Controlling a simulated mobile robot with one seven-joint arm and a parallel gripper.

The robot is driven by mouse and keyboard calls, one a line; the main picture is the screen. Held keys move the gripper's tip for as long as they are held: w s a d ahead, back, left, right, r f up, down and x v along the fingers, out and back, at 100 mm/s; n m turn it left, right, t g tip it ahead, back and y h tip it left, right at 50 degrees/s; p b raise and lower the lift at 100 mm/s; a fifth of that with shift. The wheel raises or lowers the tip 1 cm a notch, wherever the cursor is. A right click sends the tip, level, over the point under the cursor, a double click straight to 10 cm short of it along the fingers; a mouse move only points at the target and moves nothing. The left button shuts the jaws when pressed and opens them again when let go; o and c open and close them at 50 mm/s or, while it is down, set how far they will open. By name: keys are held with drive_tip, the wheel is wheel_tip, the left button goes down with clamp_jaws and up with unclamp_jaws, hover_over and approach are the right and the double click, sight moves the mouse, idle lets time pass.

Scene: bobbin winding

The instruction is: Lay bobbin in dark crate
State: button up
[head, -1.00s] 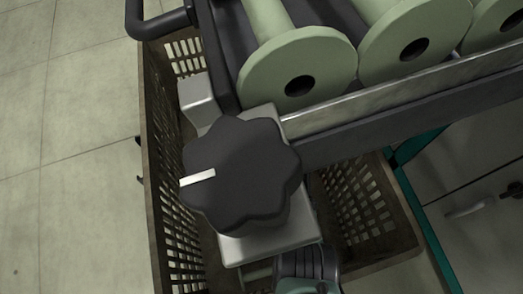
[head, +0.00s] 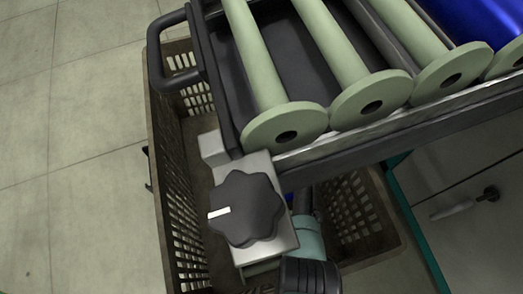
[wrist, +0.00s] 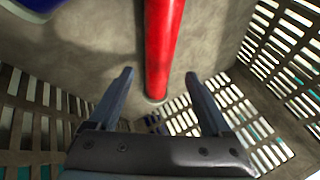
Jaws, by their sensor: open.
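The dark crate (head: 172,140) is a brown slatted basket, below the rack in the head view. My gripper (wrist: 158,76) is open inside it in the wrist view, fingers apart. A long red bobbin (wrist: 165,40) lies on the crate's floor (wrist: 90,50), beyond and between the fingertips. Its near end shows a pale rim; its far end is out of frame. I see no clear contact between the fingers and the red bobbin. In the head view my arm reaches down into the crate, and the gripper itself is hidden.
A rack holds several pale green bobbins (head: 285,130) above the crate. A black knob (head: 245,208) on a metal block overhangs the crate. A dark handle (head: 170,75) sticks out at left. A blue object (wrist: 35,5) shows at the wrist view's upper left. Slatted walls (wrist: 295,60) stand close by.

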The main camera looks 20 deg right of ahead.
drive_tip(key=p+v, duration=0.4)
drive_tip(key=v, duration=0.3)
drive_tip(key=shift+p, duration=0.3)
drive_tip(key=shift+a+f, duration=0.1)
idle(0.4)
